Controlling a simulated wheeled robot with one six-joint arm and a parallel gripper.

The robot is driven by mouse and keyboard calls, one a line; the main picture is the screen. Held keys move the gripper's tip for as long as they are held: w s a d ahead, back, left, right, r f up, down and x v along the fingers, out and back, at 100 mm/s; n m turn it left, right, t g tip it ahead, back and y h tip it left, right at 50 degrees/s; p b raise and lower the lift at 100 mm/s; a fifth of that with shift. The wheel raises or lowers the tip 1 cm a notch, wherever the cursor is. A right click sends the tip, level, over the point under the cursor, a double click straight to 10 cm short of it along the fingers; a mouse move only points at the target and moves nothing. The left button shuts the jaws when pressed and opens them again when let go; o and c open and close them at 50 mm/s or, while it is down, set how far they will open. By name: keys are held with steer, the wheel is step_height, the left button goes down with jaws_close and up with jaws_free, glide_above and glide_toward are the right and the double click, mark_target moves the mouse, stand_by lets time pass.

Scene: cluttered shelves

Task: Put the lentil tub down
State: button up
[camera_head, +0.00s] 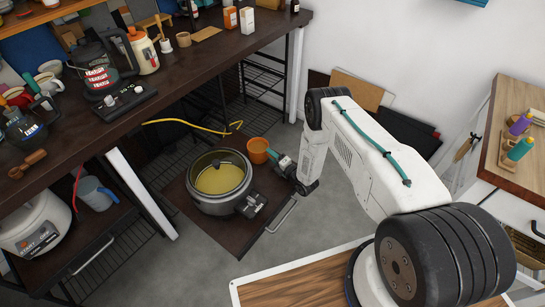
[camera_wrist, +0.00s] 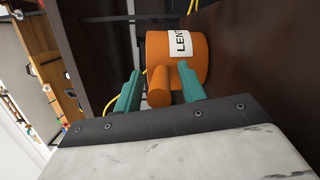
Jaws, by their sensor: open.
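The lentil tub (camera_head: 257,150) is a small orange tub with a stubby handle. It appears to stand on the dark brown pull-out board (camera_head: 235,238), just behind and right of the large pot. In the wrist view the tub (camera_wrist: 195,68) shows a white label reading "LENT", partly cut off. My gripper (camera_head: 276,158) is beside the tub on its right. In the wrist view the teal fingers of my gripper (camera_wrist: 159,76) are open, one on each side of the tub's orange handle (camera_wrist: 159,92). A gap shows between the handle and each finger.
A large grey pot (camera_head: 219,183) with yellow contents stands on the board close to the tub. A yellow hose (camera_head: 190,123) lies behind. The dark counter (camera_head: 180,75) with appliances overhangs at left. A wooden-topped cabinet (camera_head: 512,150) stands at right.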

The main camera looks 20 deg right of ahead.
steer(key=v, duration=1.2)
steer(key=shift+r, duration=0.15)
steer(key=w+d+r+m+g+h, duration=0.2)
steer(key=w+r, duration=0.5)
steer(key=r, duration=0.3)
steer(key=w+d+r+m+g+h, duration=0.2)
steer(key=w+r+m, duration=0.1)
steer(key=w+r, duration=0.55)
steer(key=s+d+r+m+g+h, duration=0.1)
steer(key=s+r+m+h, duration=0.15)
steer(key=r, duration=0.75)
steer(key=s+r+m+g+h, duration=0.1)
steer(key=s+r+m+g, duration=0.2)
steer(key=r, duration=0.8)
steer(key=s+a+r+m+g+h, duration=0.1)
steer(key=s+r+m+g+h, duration=0.1)
steer(key=s+r+m, duration=1)
steer(key=s+a+r+m+g, duration=0.1)
steer(key=s+a+r, duration=0.1)
steer(key=s, duration=0.9)
steer(key=s+a+r+m+g+y, duration=0.1)
steer(key=s+a+r+g, duration=0.1)
steer(key=s, duration=0.9)
steer(key=s+a+r+m+g+y, duration=0.1)
steer(key=s+r, duration=0.3)
steer(key=s, duration=0.8)
steer(key=shift+a+g, duration=0.45)
steer(key=shift+g, duration=0.05)
